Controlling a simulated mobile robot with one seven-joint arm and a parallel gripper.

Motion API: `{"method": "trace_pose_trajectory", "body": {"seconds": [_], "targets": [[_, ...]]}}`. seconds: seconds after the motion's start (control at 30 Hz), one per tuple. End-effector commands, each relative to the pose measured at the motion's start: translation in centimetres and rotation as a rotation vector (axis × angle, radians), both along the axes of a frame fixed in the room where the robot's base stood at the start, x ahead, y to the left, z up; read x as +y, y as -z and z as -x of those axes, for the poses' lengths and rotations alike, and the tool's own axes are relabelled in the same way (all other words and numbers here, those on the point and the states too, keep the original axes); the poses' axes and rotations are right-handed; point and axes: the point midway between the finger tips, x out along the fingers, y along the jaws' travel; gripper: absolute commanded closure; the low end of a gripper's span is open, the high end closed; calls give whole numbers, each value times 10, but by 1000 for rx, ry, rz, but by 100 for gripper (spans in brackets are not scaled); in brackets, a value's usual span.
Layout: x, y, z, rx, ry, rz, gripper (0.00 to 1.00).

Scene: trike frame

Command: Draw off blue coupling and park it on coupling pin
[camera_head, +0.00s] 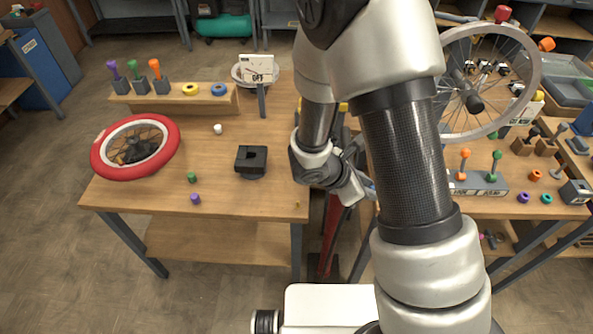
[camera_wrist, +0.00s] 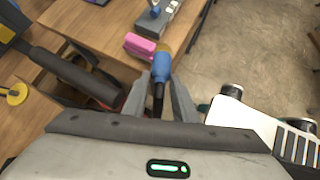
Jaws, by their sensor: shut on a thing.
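The blue coupling (camera_wrist: 160,70) shows in the wrist view between the two fingers of my gripper (camera_wrist: 164,78), which is shut on it. A black stem runs back from the coupling between the fingers, and a tan patch shows at its far end. In the head view my gripper (camera_head: 366,190) is beside the right bench edge, largely hidden by my arm, with a little blue at its tip. I cannot tell whether the coupling is free of what lies behind it. I cannot make out the coupling pin with certainty.
A grey rail (camera_head: 478,184) with orange and green pegs is on the right bench. A dark tube (camera_wrist: 68,74) lies left of my gripper. A red wheel (camera_head: 168,158) is on the left bench.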

Motion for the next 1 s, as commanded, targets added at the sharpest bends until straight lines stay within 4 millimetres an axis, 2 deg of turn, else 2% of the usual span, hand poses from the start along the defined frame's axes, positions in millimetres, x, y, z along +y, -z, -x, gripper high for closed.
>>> {"method": "trace_pose_trajectory", "body": {"seconds": [0.07,0.2,0.4,0.67,1.0], "targets": [[2,14,5,26,150,-111,100],[18,32,15,54,401,-326,100],[44,44,19,31,632,-546,100],[78,50,11,-55,858,-780,100],[129,40,-16,-234,1093,-1033,100]]}}
